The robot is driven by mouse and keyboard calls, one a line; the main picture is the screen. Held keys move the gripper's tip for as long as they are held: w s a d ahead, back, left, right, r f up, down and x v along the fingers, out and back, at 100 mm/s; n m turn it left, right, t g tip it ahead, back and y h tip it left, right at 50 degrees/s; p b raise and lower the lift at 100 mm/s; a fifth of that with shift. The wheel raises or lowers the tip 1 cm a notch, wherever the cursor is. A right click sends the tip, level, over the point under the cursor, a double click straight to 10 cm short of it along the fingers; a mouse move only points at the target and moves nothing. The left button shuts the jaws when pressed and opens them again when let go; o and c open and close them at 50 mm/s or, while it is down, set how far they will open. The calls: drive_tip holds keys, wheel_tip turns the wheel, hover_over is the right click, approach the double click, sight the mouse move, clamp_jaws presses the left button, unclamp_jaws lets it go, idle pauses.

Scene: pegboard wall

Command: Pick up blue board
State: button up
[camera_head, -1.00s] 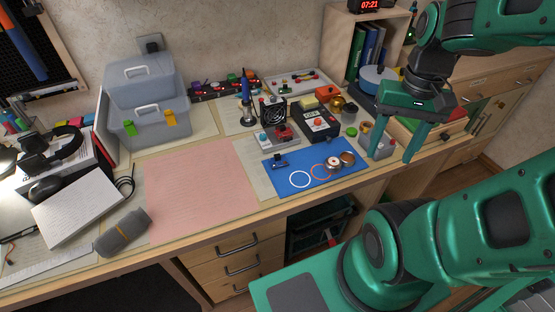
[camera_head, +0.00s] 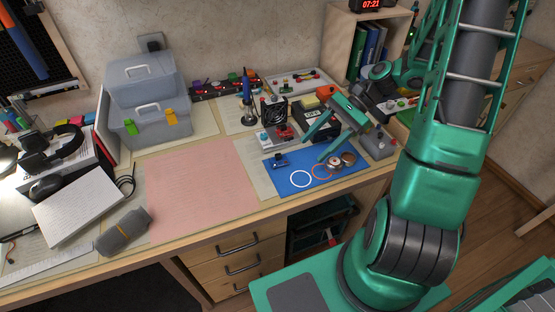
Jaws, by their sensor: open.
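The blue board (camera_head: 283,184) lies flat on the right part of the desk, near its front edge. It carries a small dark clamp-like part (camera_head: 281,161) at its back left, a white ring (camera_head: 300,180), an orange ring (camera_head: 321,171) and round metallic pieces (camera_head: 336,163). My gripper (camera_head: 312,149) is open, with its two green fingers pointing left over the back right part of the board. Nothing is between the fingers that I can make out. I cannot tell how high the fingers are above the board. The gripper hides part of the board's back edge.
A pink mat (camera_head: 200,190) lies left of the board. A grey box with a knob (camera_head: 378,145) stands right. Grey toolboxes (camera_head: 146,98) stand back left.

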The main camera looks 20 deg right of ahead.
sight(279, 161)
drive_tip(key=shift+w+a+f+m+t+y, duration=0.1)
drive_tip(key=shift+w+f+m+t+y, duration=0.15)
drive_tip(key=shift+w+m+y, duration=0.25)
drive_tip(key=shift+w+a+f+m+t+y, duration=0.1)
drive_tip(key=shift+w+f+m+t+y, duration=0.1)
drive_tip(key=shift+w+m+y, duration=0.25)
drive_tip(key=shift+w+a+m+t+y, duration=0.15)
drive_tip(key=shift+w+m+t+y, duration=0.2)
drive_tip(key=shift+w+m+y, duration=0.4)
drive_tip(key=x, duration=0.4)
drive_tip(key=shift+s+a, duration=0.15)
drive_tip(key=shift+s, duration=0.1)
drive_tip(key=shift+f+x, duration=0.15)
drive_tip(key=shift+x, duration=1.45)
drive_tip(key=shift+f+x, duration=0.15)
drive_tip(key=shift+x, duration=1.5)
drive_tip(key=shift+w, duration=0.15)
drive_tip(key=c, duration=1.1)
